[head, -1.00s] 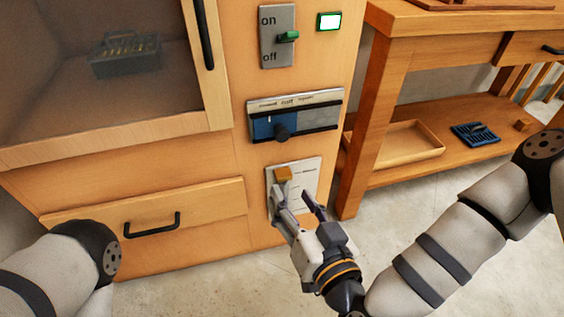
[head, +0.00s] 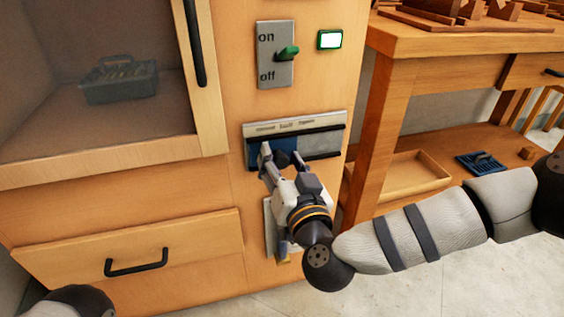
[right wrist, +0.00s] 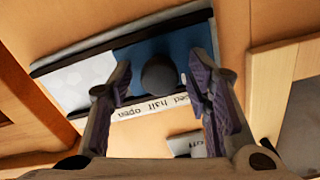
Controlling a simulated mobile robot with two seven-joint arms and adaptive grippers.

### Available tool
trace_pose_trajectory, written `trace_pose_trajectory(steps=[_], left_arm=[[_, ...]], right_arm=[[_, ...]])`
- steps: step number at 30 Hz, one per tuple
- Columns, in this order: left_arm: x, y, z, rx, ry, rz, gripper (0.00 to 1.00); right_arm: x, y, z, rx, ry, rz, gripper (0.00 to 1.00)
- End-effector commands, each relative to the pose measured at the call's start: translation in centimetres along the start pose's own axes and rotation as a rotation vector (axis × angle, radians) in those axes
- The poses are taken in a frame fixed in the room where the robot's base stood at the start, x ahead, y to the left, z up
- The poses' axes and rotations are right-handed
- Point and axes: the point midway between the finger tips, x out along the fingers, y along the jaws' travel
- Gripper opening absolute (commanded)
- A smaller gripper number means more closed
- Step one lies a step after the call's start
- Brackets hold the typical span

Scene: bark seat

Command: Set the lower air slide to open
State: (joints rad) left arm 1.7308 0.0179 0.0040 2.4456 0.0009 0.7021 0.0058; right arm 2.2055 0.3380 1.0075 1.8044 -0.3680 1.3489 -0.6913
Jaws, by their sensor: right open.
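The air slide (head: 322,143) is a flat frame on the wooden cabinet front, with a blue plate and a round dark knob (right wrist: 159,75). The blue plate covers the left part of the frame in the head view; light grey shows beside it in the right wrist view. Words including "half" and "open" are printed along the frame's edge (right wrist: 135,112). My right gripper (head: 283,155) is open, its fingertips on either side of the knob, with no clear contact visible. My left gripper is out of view; only part of my left arm shows.
Above is an on/off switch with a green lever (head: 288,53) and a lit indicator (head: 330,40). Below, a pale plate with an orange-yellow piece (head: 284,258) is partly hidden by my right gripper. A drawer handle (head: 137,262) sticks out left; a workbench (head: 440,75) stands right.

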Motion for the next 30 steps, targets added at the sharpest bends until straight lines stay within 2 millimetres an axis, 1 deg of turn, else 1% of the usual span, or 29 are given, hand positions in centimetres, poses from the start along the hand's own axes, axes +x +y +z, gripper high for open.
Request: trace_pose_trajectory(steps=[1,7,12,14,17,21,24,27,30], left_arm=[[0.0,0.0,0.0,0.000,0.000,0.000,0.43],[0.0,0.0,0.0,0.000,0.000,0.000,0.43],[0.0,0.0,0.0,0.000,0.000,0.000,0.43],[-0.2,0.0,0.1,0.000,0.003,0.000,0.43],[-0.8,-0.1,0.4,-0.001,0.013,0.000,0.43],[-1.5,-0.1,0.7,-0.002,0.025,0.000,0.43],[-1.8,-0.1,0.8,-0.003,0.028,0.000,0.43],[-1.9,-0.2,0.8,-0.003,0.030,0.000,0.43],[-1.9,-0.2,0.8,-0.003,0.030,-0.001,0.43]], right_arm=[[0.0,0.0,0.0,0.000,0.000,0.000,0.45],[-0.1,0.0,0.0,0.000,0.000,0.000,0.00],[-0.1,0.0,0.0,0.000,-0.001,0.000,0.00],[0.0,0.5,-0.3,-0.001,0.001,0.000,0.00],[0.0,2.3,-1.2,-0.006,0.005,0.004,0.00],[0.0,5.4,-2.2,-0.005,0.005,0.003,0.00],[0.0,7.0,-2.6,-0.003,0.004,0.002,0.00],[0.0,7.9,-2.7,-0.002,0.002,0.001,0.00],[0.0,8.2,-2.6,-0.001,0.001,0.002,0.00]])
